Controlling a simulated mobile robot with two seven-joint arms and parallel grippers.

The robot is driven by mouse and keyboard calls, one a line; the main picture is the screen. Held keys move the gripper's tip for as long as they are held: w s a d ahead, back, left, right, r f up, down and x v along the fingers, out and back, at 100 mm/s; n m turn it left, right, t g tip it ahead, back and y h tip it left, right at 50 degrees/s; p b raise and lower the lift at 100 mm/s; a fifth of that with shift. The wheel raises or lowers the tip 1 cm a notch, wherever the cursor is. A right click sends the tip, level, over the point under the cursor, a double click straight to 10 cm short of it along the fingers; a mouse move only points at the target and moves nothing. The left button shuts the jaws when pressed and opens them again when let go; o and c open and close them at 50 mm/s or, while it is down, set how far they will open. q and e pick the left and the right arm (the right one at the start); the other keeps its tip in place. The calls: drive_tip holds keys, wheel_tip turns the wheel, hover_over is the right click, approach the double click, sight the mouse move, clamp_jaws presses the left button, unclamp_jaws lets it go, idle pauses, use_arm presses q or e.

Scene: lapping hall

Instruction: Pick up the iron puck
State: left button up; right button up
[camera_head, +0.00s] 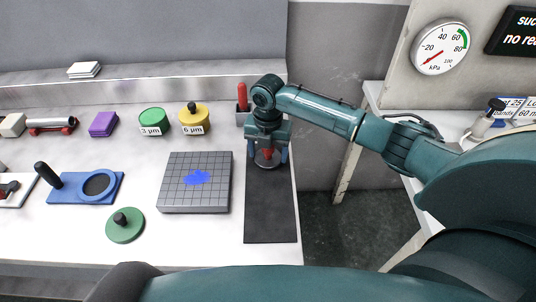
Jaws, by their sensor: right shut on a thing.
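My right gripper (268,155) points down over the upper part of the black mat. It is shut on a small grey round thing with a red knob (267,153), which looks like the iron puck. The fingers hide part of it, and I cannot tell whether its underside touches the mat. My left gripper is not in view.
The black mat (270,215) lies at the table's right edge. Left of it is a grey gridded plate (195,195) with a blue smear. A green disc with a black knob (125,228), a blue tray (65,190), green (153,120) and yellow (194,122) tubs, and a holder with a red stick (242,98) stand around.

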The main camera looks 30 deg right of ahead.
drive_tip(key=c, duration=0.4)
wheel_tip(320, 180, up, 10)
drive_tip(key=shift+r, duration=0.1)
idle(0.4)
drive_tip(key=o, duration=0.6)
drive_tip(key=shift+c, duration=1.2)
drive_tip(key=shift+w, duration=0.15)
drive_tip(key=shift+c, duration=0.2)
